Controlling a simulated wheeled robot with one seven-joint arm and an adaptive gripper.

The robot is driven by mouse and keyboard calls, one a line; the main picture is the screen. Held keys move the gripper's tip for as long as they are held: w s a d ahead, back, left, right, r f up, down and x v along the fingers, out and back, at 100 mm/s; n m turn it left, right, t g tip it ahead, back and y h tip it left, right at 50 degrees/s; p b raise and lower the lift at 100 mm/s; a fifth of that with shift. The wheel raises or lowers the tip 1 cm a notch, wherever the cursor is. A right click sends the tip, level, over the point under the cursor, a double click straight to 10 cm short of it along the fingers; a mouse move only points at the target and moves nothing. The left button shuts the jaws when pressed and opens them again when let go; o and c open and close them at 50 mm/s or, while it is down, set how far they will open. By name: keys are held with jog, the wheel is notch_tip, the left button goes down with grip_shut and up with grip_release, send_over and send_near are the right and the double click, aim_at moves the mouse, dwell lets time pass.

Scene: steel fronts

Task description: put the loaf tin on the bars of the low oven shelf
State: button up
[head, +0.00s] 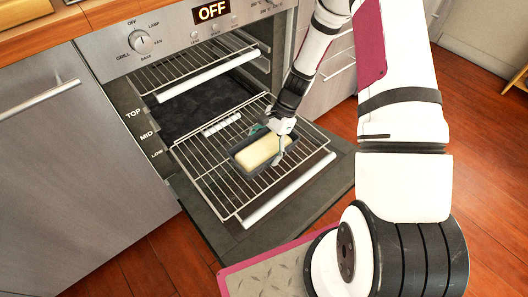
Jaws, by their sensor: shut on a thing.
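The loaf tin (237,168) is dark, with pale yellow content inside. It is at the low oven shelf (203,182), a wire rack drawn out above the open oven door. The tin appears level and over the middle-right of the bars; I cannot tell whether it touches them. My gripper (276,143) is shut on the tin at its right side and hides part of the far right rim.
A higher rack (175,68) is inside the oven, below a control panel (190,38) whose display reads OFF. The open oven door (335,170) lies under the drawn-out rack. A steel cabinet (45,160) stands at left. Wooden floor is clear in front.

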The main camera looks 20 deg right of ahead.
jog(key=shift+f, duration=0.3)
jog(key=shift+f, duration=0.15)
jog(key=o, duration=1.8)
